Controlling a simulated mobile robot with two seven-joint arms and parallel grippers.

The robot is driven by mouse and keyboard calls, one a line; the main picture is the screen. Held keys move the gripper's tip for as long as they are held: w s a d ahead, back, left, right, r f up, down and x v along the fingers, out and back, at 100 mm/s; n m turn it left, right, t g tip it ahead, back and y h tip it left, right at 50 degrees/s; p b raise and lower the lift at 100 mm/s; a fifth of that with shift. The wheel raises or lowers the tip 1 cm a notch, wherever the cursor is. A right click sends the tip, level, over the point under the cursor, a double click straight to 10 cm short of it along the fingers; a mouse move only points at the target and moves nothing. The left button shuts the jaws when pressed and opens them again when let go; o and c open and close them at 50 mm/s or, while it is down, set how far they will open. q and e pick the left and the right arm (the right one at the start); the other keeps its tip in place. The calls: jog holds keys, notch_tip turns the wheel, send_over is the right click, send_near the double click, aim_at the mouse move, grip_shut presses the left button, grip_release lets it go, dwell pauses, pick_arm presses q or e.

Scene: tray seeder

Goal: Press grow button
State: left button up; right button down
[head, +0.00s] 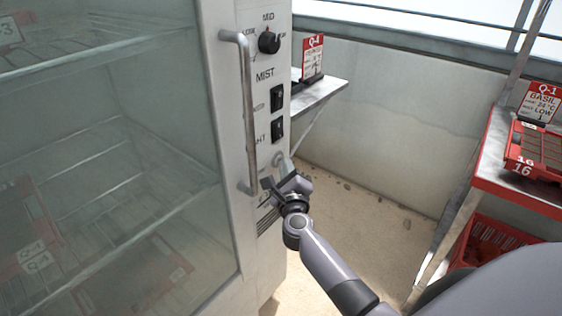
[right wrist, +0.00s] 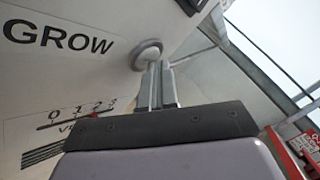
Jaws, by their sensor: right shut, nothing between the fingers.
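The grow button (right wrist: 147,50) is a round, pale knob on the cabinet's control panel, beside the black word GROW in the right wrist view. My right gripper (right wrist: 158,66) is shut and empty, its fingertips right at the lower edge of the button. I cannot tell whether they touch it. My left gripper is not in view.
The glass-door cabinet has a long vertical handle (head: 246,110) just left of my right gripper. A black MIST knob (head: 269,42) and two black rocker switches (head: 277,97) sit above. A red-edged shelf (head: 486,178) with a tray stands at right. Open floor lies between.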

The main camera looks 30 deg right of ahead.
dwell(0.3)
jog(key=shift+s+d+p, duration=0.3)
jog(key=shift+s+p, duration=0.1)
jog(key=shift+s, duration=0.45)
jog(key=s, duration=0.1)
jog(key=s+d+p, duration=0.1)
jog(key=s, duration=0.1)
jog(key=s+d, duration=0.1)
jog(key=shift+s+p, duration=0.3)
